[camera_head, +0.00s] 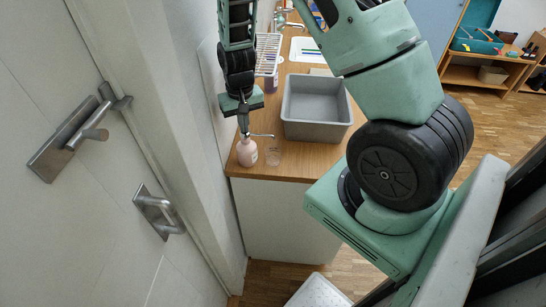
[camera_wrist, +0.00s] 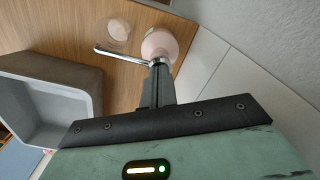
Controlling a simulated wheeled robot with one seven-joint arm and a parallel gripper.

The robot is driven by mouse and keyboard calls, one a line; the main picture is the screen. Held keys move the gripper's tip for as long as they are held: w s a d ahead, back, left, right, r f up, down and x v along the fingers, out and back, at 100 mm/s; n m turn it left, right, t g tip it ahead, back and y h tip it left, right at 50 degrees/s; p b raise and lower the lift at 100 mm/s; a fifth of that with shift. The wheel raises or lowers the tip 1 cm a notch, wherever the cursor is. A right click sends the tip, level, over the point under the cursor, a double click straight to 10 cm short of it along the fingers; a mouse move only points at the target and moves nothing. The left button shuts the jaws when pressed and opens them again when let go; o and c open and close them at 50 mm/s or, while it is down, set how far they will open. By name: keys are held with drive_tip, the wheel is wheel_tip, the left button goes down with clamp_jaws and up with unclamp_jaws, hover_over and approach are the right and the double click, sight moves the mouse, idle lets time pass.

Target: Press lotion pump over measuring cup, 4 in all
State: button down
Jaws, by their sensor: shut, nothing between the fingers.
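The pink lotion bottle (camera_head: 247,155) stands upright near the front left corner of the wooden counter. Its silver pump spout points right, towards a small clear measuring cup (camera_head: 273,156). The bottle also shows in the wrist view (camera_wrist: 163,42), with the spout (camera_wrist: 118,54) reaching across beside the cup (camera_wrist: 119,30). My gripper (camera_head: 243,129) points down directly above the pump head, its fingers shut and empty. In the wrist view the fingertips (camera_wrist: 159,68) lie at the pump head and partly hide it. I cannot tell whether they touch it.
A grey bin (camera_head: 317,130) stands on the counter right of the bottle and cup. The wall is close on the left. Bare counter (camera_head: 300,162) lies in front of the bin.

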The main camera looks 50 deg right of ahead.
drive_tip(key=shift+r+p, duration=1.15)
drive_tip(key=shift+r, duration=0.25)
drive_tip(key=shift+f, duration=0.1)
drive_tip(key=shift+f+b, duration=1.1)
drive_tip(key=shift+f, duration=0.25)
drive_tip(key=shift+r, duration=0.1)
drive_tip(key=shift+r+p, duration=1.15)
drive_tip(key=shift+r, duration=0.2)
drive_tip(key=shift+f, duration=0.2)
